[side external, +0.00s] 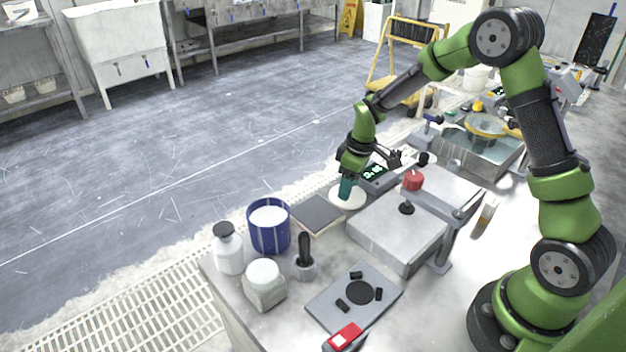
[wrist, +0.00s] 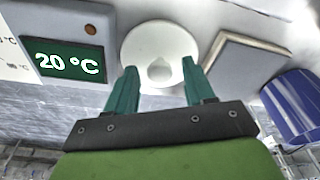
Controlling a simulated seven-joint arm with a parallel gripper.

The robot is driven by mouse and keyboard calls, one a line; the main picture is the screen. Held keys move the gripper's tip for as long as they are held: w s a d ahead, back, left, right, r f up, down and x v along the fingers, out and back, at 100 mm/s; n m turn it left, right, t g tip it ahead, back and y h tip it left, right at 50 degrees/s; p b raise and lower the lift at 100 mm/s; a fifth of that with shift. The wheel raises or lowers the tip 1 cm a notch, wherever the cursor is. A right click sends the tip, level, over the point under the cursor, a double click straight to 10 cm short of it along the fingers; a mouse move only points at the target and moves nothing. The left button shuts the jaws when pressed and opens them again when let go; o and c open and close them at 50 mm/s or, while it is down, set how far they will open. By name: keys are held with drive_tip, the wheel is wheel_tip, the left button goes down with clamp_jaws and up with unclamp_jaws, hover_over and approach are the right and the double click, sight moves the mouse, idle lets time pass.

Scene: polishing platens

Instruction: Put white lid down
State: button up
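The white lid (side external: 347,201) is a round disc with a small knob. It rests flat, as far as I can tell, near the far edge of the bench, beside a dark square plate. The wrist view shows the lid (wrist: 140,42) with its knob between and just beyond my fingertips. My gripper (side external: 346,188) points down over the lid. In the wrist view my gripper (wrist: 159,68) has its two teal fingers apart, with gaps on both sides of the knob. Whether the fingertips touch the lid's top cannot be told.
A dark square plate (side external: 317,214), a blue container (side external: 269,238), a white bottle (side external: 229,255) and a white jar (side external: 265,290) stand to the left. A display reading 20 °C (wrist: 70,62) is close to the lid. A grey box-like block (side external: 395,235) stands to the right.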

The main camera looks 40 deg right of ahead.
sight(355, 197)
wheel_tip(355, 197, up, 12)
drive_tip(key=s, duration=0.2)
drive_tip(key=s+a+r+m+t, duration=0.2)
drive_tip(key=s+r, duration=0.1)
drive_tip(key=s, duration=0.3)
drive_tip(key=s+a+r+m+t, duration=0.1)
drive_tip(key=s+a+r+m, duration=0.2)
drive_tip(key=s, duration=0.4)
drive_tip(key=s+a+r+m+t+y, duration=0.1)
drive_tip(key=s+a+r+m+t, duration=0.1)
drive_tip(key=s, duration=0.4)
wheel_tip(355, 197, up, 2)
drive_tip(key=shift+s+a+r+m+t, duration=0.3)
drive_tip(key=shift+s+a+m, duration=0.1)
drive_tip(key=shift+m, duration=0.3)
